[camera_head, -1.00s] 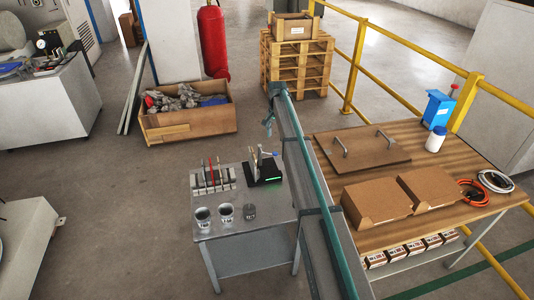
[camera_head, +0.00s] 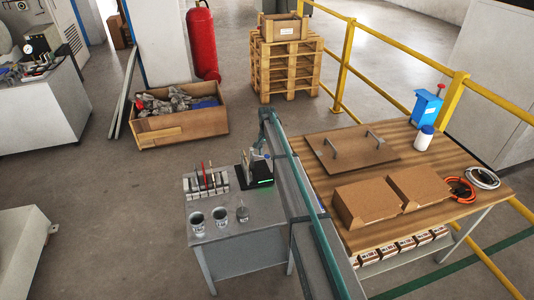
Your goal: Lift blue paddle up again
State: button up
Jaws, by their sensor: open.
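My arm reaches forward over the right edge of the small grey table. My gripper (camera_head: 261,148) is small at its far end and points down, open, close to the black stand with a green light (camera_head: 258,181). A thin pale upright piece (camera_head: 244,168) stands at the left of that stand. A grey rack (camera_head: 206,185) to its left holds several thin upright pieces, one with a red top. I cannot make out a blue paddle for certain at this size, and my arm may hide part of the stand.
Two grey cups (camera_head: 197,221) and a small grey piece (camera_head: 242,213) stand at the table's front. A wooden bench (camera_head: 448,163) at right carries cardboard boxes, a handled board and a blue device (camera_head: 427,107). A yellow railing (camera_head: 400,73) runs behind it.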

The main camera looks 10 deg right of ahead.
grip_shut()
dwell(0.3)
jog(key=shift+d, duration=0.1)
